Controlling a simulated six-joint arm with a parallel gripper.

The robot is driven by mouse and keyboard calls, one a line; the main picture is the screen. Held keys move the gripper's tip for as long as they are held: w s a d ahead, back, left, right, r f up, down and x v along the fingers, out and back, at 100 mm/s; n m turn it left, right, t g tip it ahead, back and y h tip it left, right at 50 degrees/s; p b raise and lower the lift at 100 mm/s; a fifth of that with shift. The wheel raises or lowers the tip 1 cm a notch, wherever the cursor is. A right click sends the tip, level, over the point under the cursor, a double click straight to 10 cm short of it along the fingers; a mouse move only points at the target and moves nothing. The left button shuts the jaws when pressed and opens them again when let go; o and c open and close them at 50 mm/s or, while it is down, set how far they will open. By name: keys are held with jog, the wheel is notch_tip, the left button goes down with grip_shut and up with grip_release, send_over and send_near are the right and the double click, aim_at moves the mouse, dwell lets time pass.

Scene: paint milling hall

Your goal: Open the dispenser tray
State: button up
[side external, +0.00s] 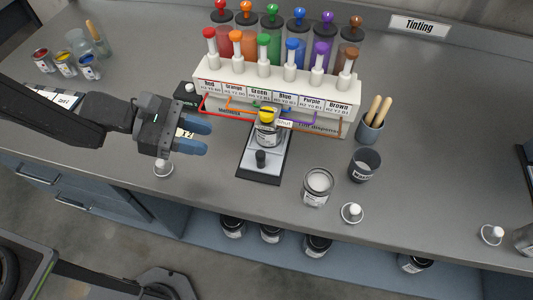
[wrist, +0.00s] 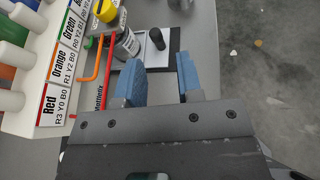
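The dispenser tray (side external: 278,163) is a flat silver plate with a dark border in front of the white tinting dispenser (side external: 277,89). A black upright knob (side external: 261,158) stands on its front part; the knob also shows in the wrist view (wrist: 155,38). In the wrist view my gripper's blue fingers (wrist: 160,68) point toward the tray and knob.
Coloured pumps line the dispenser. Right of the tray are a white-filled jar (side external: 317,185), a dark cup (side external: 364,165) and a pot with wooden handles (side external: 371,128). A small white-topped item (side external: 163,167) lies below my gripper. Paint cans (side external: 64,65) stand at the left.

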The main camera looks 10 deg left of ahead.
aim_at(269, 166)
jog(key=f+n, duration=0.2)
jog(key=f, duration=0.1)
jog(key=shift+w+t, duration=0.35)
jog(key=shift+t, duration=0.05)
jog(key=shift+w+d+f, duration=0.1)
jog(key=shift+d+f, duration=0.05)
jog(key=shift+d, duration=0.05)
jog(key=x, duration=1.3)
jog(key=shift+w+d+f, duration=0.1)
jog(key=shift+w+f, duration=0.1)
jog(key=shift+w, duration=0.05)
grip_shut()
jog(key=shift+s, duration=0.15)
